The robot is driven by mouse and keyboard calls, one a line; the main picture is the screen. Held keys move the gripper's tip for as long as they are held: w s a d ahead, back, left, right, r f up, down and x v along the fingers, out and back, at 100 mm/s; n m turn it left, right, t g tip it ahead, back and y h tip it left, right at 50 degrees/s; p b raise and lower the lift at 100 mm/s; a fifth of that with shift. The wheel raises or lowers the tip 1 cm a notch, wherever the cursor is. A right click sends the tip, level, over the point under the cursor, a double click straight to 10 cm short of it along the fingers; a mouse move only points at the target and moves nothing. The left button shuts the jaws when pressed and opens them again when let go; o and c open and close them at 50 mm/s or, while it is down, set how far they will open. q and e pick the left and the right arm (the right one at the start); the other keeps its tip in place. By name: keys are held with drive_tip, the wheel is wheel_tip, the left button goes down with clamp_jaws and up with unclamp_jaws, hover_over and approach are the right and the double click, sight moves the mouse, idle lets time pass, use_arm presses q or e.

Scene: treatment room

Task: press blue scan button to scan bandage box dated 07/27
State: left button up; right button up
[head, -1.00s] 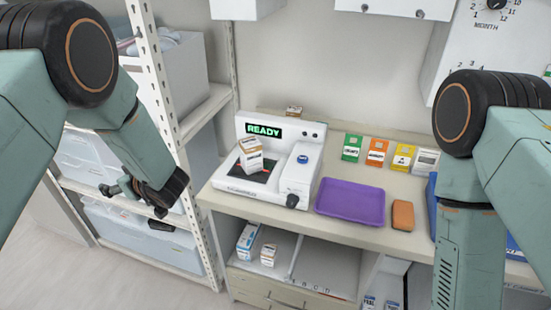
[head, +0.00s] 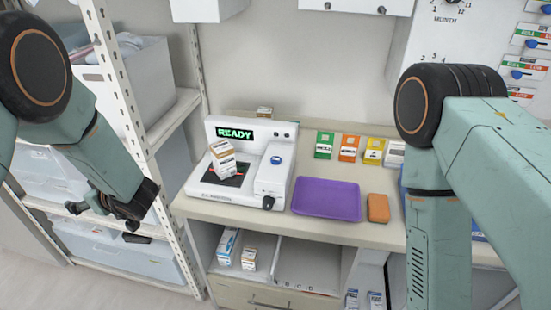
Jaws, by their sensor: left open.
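A white scanner (head: 215,190) stands on the left part of the counter, its display (head: 236,133) reading READY in green. A small white box with an orange-brown top (head: 222,157) sits tilted on the dark scan plate; its date is too small to read. The blue scan button (head: 276,160) is on the raised block at the scanner's right. My left gripper (head: 115,220) is open and empty, left of the counter in front of the shelf rack, apart from the scanner. My right arm shows at the right, but its gripper is out of view.
A purple tray (head: 326,199) and an orange-brown block (head: 378,208) lie right of the scanner. Green (head: 324,145), orange (head: 348,148) and yellow (head: 373,151) cards stand behind. Boxes (head: 227,246) sit in the cubby below. A metal shelf rack (head: 137,135) stands at left.

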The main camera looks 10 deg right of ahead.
drive_tip(key=shift+s, duration=0.25)
drive_tip(key=c, duration=0.7)
drive_tip(key=shift+w, duration=0.15)
clamp_jaws()
